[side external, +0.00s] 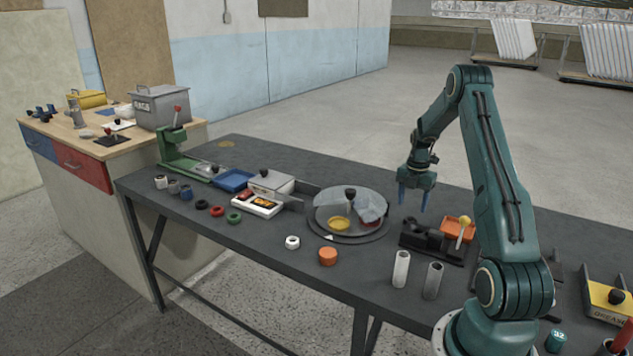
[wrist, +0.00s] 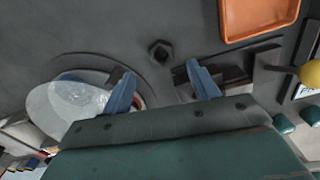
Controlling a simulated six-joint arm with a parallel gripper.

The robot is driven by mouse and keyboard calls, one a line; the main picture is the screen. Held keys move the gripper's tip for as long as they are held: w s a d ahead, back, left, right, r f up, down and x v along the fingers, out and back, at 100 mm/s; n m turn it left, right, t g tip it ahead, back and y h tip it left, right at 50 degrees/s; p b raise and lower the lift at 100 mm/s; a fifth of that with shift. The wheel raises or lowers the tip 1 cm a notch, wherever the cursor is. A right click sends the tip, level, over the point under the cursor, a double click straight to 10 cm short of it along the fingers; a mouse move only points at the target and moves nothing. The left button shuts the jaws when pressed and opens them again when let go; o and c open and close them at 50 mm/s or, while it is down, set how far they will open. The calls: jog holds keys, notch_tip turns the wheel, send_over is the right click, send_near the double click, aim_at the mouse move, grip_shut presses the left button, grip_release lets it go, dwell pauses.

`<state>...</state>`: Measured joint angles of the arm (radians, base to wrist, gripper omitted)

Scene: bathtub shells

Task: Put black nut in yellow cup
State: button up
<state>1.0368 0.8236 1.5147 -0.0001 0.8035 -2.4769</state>
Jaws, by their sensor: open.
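In the wrist view, a black hexagonal nut (wrist: 160,52) with a hole in its middle lies flat on the dark tabletop, just ahead of my gripper (wrist: 161,72). The two blue fingers are spread apart, with nothing between them. In the side view, my gripper (side external: 413,206) points down above the table, between the round turntable and the black fixture. I cannot pick out the nut clearly there. The yellow cup (side external: 340,223) sits on the turntable at the front opening of its clear cover. I cannot make out the cup in the wrist view.
The turntable (side external: 347,238) carries a partial clear dome (side external: 368,205) with a black knob. A black fixture (side external: 430,241) and an orange tray (side external: 458,229) stand right of my gripper. Two grey tubes (side external: 401,269), an orange cap (side external: 327,256) and a white nut (side external: 292,242) stand nearer the front edge.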

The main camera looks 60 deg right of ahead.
aim_at(410, 219)
jog(key=shift+f, duration=0.35)
jog(key=shift+s+f, duration=0.1)
jog(key=shift+f, duration=2.35)
jog(key=shift+c, duration=0.2)
jog(key=c, duration=1.1)
jog(key=shift+r, duration=0.1)
notch_tip(410, 219, up, 20)
